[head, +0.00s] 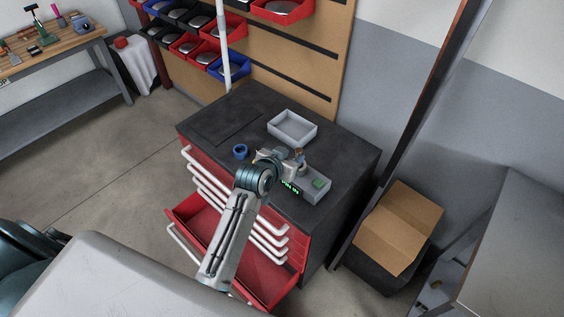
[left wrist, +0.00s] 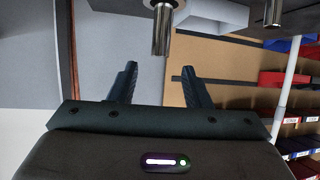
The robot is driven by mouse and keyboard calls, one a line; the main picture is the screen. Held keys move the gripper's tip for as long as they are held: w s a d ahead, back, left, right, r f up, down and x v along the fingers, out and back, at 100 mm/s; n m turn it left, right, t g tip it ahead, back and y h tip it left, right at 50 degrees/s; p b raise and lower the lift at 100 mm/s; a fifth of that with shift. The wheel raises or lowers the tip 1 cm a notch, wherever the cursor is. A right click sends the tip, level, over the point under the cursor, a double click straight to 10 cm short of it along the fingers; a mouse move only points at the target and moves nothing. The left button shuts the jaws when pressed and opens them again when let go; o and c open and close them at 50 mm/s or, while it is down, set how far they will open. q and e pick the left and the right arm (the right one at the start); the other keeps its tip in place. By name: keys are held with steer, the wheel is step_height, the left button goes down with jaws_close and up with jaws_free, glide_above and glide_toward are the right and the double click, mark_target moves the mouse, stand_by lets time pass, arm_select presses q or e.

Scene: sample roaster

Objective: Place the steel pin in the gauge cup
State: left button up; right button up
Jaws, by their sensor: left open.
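My left gripper (head: 294,159) is over the black cabinet top in the head view. In the left wrist view its two dark fingers (left wrist: 160,76) are spread, with nothing between them. A shiny steel cylinder (left wrist: 162,32), which looks like the steel pin, shows just past the fingertips, in line with the gap and apart from them. A second steel cylinder (left wrist: 273,13) is at the upper right. A small blue ring-shaped cup (head: 240,151) stands left of my gripper; I cannot tell if it is the gauge cup. A grey box with green digits (head: 315,190) is partly hidden by my arm. My right gripper is out of view.
A grey open tray (head: 292,118) lies at the back of the black cabinet top (head: 345,155). A red drawer (head: 205,225) stands open at the front. A white pole (head: 223,45) and a bin rack (head: 280,8) are behind. A cardboard box (head: 400,225) is at the right.

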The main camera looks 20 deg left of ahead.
arm_select(q)
steer(key=v, duration=0.6)
steer(key=shift+b, duration=0.35)
